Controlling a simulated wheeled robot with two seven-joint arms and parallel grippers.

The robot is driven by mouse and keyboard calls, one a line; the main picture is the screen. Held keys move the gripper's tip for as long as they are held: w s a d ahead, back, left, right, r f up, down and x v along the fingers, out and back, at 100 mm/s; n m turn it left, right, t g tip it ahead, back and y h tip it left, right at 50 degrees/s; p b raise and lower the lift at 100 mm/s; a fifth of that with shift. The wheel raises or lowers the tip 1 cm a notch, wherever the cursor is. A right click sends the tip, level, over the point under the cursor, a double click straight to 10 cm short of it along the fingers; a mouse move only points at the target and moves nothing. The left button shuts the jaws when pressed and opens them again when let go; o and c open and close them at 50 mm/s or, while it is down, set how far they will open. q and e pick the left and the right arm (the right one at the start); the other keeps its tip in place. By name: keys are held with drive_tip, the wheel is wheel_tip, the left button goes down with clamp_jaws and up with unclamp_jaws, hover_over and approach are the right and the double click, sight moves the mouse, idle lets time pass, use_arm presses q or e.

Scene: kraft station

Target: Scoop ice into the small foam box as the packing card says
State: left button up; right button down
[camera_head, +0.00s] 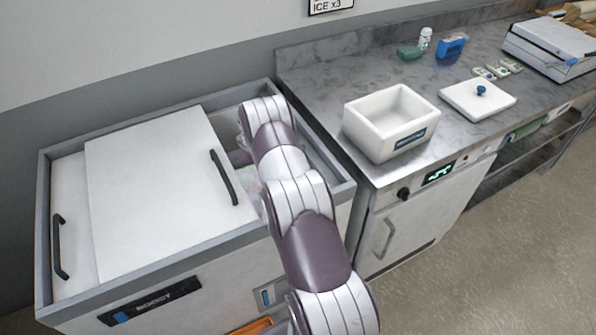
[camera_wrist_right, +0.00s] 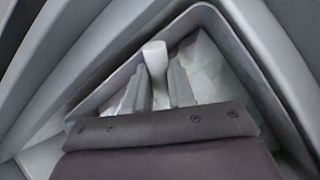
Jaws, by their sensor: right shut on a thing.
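The small foam box (camera_head: 390,122), white with a blue label, stands open on the counter, and I see nothing in it. Its likely lid (camera_head: 478,98), a white slab with a blue knob, lies flat to its right. The packing card (camera_head: 330,5) on the wall is cut off at the top and reads "ICE x3". My right arm reaches down into the open right end of the ice chest. In the right wrist view my right gripper (camera_wrist_right: 160,88) is shut on a white handle (camera_wrist_right: 154,57), likely the scoop's. Pale ice (camera_wrist_right: 205,65) lies around it. The scoop's bowl is hidden. My left gripper is out of view.
The ice chest (camera_head: 65,290) has white sliding lids (camera_head: 150,190) covering its left part. Its walls stand close around my right gripper. A blue item (camera_head: 451,46), a small bottle (camera_head: 424,38) and a white case (camera_head: 550,45) stand farther back on the counter.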

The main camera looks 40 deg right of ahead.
drive_tip(key=f, duration=0.1)
drive_tip(key=f+b, duration=0.1)
drive_tip(key=f, duration=0.1)
drive_tip(key=shift+w+a, duration=0.25)
drive_tip(key=shift+w, duration=0.1)
drive_tip(key=shift+t+y, duration=0.3)
drive_tip(key=w+a, duration=0.3)
drive_tip(key=w, duration=0.1)
drive_tip(key=shift+a+b, duration=0.2)
drive_tip(key=shift+b, duration=0.2)
drive_tip(key=s+d+r+t+y+p, duration=0.1)
drive_tip(key=s+d+r+p, duration=0.1)
drive_tip(key=r+p, duration=0.7)
drive_tip(key=s+d+r+t+y+p, duration=0.1)
drive_tip(key=s+d+r+t+p, duration=0.1)
drive_tip(key=r+p, duration=0.7)
drive_tip(key=shift+s+r+m+y+p, duration=0.25)
drive_tip(key=shift+s+p, duration=0.2)
drive_tip(key=shift+p, duration=0.6)
drive_tip(key=shift+f, duration=0.1)
